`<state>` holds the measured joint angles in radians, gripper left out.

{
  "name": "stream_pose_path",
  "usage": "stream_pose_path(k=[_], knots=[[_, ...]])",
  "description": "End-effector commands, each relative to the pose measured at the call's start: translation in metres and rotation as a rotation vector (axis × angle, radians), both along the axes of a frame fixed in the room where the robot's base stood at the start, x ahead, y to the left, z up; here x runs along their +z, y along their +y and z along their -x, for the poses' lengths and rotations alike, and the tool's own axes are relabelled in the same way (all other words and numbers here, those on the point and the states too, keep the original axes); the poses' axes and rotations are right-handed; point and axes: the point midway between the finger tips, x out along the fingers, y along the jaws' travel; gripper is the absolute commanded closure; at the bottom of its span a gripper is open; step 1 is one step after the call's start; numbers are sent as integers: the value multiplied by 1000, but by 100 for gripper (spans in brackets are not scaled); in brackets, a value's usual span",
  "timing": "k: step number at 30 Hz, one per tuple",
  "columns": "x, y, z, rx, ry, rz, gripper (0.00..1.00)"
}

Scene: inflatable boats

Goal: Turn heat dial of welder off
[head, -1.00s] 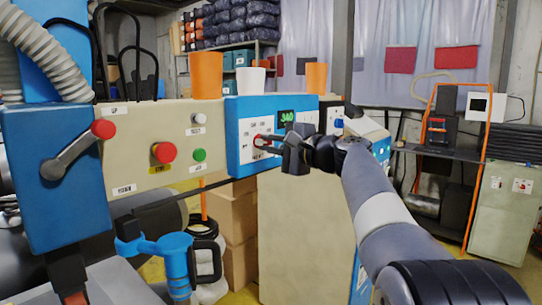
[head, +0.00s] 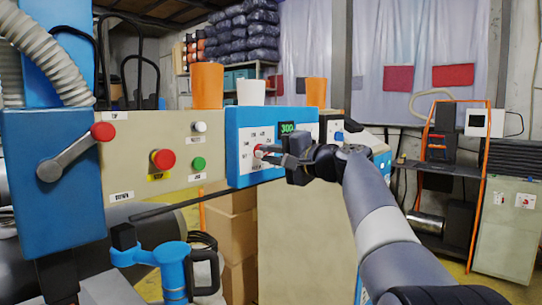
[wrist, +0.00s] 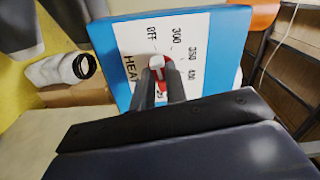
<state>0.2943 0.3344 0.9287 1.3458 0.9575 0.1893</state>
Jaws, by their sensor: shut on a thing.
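The welder's blue control box (head: 236,121) has a white panel and a green display (head: 287,128) that reads about 300 in the head view. The red heat dial (head: 258,151) sits on the white panel. In the wrist view the dial (wrist: 157,62) is red with a white bar, with OFF, 300, 350 and 400 printed around it and HEAT beside it. My gripper (head: 267,153) reaches in from the right and is shut on the dial. Its two fingers (wrist: 160,82) hide part of the dial, and exactly where it points is hard to tell.
Cardboard boxes (head: 238,240) are below.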

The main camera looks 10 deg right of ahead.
Motion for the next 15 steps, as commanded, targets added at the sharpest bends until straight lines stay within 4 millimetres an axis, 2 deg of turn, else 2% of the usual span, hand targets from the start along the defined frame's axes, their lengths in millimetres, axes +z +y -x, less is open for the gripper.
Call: stream_pose_path(k=[3, 4, 11, 15], knots=[[-1, 0, 0, 1, 2, 3, 100], [-2, 0, 0, 1, 2, 3, 85], [-1, 0, 0, 1, 2, 1, 66], [-1, 0, 0, 1, 1, 1, 65]])
